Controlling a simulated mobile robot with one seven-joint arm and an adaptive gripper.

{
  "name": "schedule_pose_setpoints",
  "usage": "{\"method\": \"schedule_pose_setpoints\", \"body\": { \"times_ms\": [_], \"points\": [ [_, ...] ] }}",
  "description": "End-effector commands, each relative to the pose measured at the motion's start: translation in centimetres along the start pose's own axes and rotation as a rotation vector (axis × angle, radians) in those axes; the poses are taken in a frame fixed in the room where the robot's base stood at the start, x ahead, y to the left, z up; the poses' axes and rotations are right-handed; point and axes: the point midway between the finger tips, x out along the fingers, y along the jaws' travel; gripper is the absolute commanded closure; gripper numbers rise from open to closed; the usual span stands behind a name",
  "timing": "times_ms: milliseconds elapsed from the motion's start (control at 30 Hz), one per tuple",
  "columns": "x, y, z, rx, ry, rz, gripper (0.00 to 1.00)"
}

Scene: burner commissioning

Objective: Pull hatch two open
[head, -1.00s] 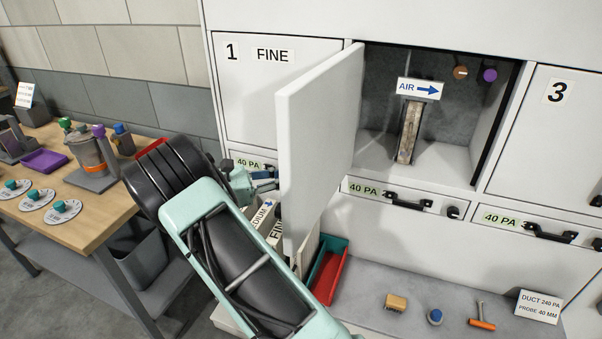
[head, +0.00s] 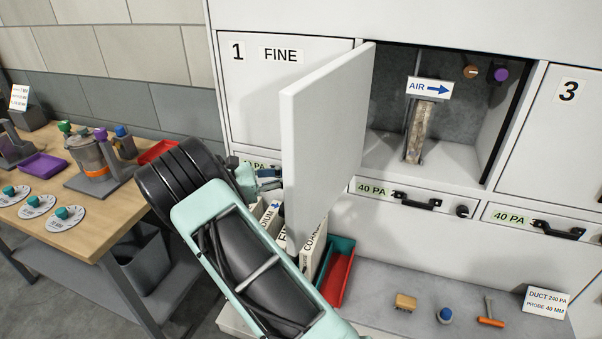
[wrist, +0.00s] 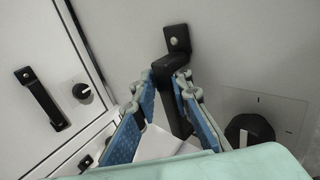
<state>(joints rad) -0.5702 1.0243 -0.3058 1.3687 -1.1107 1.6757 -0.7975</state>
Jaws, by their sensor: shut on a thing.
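Hatch two, the white door (head: 325,140) between hatches 1 and 3, stands swung wide open toward me and to the left in the head view. Its number is not visible. My gripper (wrist: 167,85) is shut on the hatch's black handle (wrist: 175,68), with the blue pads on either side of it. In the head view the gripper is partly hidden behind the door. A black knob (wrist: 250,132) sits on the door to the right of the handle. The opened compartment (head: 385,105) shows an AIR arrow sign (head: 430,88) and an upright filter-like slab (head: 418,132).
Hatch 1 (head: 265,110) and hatch 3 (head: 560,140) are closed. Below the door stand labelled boxes (head: 312,250) and a teal and red bin (head: 338,275). Small tools lie on the grey ledge (head: 450,285). A wooden bench (head: 110,225) with parts stands left, near my arm.

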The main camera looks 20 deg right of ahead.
Motion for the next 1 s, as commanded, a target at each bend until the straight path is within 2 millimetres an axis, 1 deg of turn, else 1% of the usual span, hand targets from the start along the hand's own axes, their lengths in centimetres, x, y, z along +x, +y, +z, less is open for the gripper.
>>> {"method": "schedule_pose_setpoints", "body": {
  "times_ms": [33, 200, 233, 400, 667, 767, 867, 1000],
  "points": [
    [-0.8, -0.4, -0.4, -0.01, 0.008, 0.0, 1.0],
    [-0.8, -0.4, -0.4, -0.01, 0.008, 0.0, 1.0],
    [-0.8, -0.4, -0.4, -0.01, 0.008, 0.0, 0.85],
    [-0.6, -0.2, -0.3, -0.007, 0.007, 0.001, 0.67],
    [-0.4, -0.2, -0.2, -0.003, 0.005, 0.0, 0.67],
    [-0.9, -0.1, -0.2, -0.002, 0.006, 0.002, 0.67],
    [-2.1, -0.1, -0.2, -0.002, 0.005, 0.003, 0.67],
    [-5.1, -0.1, -0.3, -0.002, 0.006, 0.005, 0.67]
  ]
}}
